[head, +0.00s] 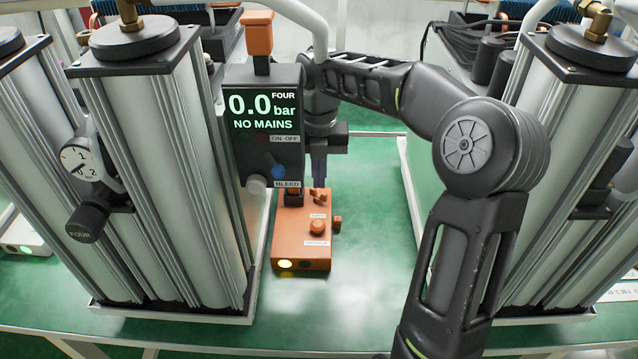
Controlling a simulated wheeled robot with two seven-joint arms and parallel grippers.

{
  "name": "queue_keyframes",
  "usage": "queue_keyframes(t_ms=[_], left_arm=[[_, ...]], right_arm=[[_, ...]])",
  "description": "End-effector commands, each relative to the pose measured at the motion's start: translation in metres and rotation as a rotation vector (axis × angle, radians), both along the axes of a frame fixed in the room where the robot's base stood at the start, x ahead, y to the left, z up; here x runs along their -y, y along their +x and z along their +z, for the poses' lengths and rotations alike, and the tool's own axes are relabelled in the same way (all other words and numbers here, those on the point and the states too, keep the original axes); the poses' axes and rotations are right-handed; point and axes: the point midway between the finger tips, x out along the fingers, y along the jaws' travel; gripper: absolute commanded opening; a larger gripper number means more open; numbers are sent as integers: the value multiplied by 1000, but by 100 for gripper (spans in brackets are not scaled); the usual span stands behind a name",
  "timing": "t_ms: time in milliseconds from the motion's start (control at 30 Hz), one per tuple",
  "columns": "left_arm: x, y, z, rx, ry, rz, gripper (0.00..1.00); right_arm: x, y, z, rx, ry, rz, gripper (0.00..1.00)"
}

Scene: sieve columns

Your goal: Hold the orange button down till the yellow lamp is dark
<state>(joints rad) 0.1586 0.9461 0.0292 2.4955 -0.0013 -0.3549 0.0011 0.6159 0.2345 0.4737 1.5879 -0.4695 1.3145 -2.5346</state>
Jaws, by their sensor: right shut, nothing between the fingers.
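An orange box (290,246) stands on the green bench top. A round orange button (317,227) sits on its top between two small white labels too small to read. The yellow lamp (285,264) on the box's front edge is lit. My right gripper (319,184) is shut and empty, pointing down at the far part of the box, behind the button in this view. It appears apart from the button; whether its tips touch the box's far part I cannot tell. My left gripper is not in view.
A dark display unit (263,125) reading "FOUR, 0.0 bar, NO MAINS" stands left of my gripper. Tall metal columns (165,180) with a gauge (80,158) rise at left, more columns (560,170) at right. Green bench (365,235) is clear right of the box.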

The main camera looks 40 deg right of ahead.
Motion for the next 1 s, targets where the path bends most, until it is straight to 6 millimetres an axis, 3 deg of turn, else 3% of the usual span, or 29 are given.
queue_keyframes(t_ms=[600, 800, 1000], left_arm=[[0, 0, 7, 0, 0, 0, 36], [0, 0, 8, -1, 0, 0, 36], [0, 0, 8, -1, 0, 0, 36]], right_arm=[[0, -1, -110, -4, 3, -1, 0], [0, 0, -124, 0, 1, 0, 0], [0, 0, -126, 1, 1, -1, 0]])
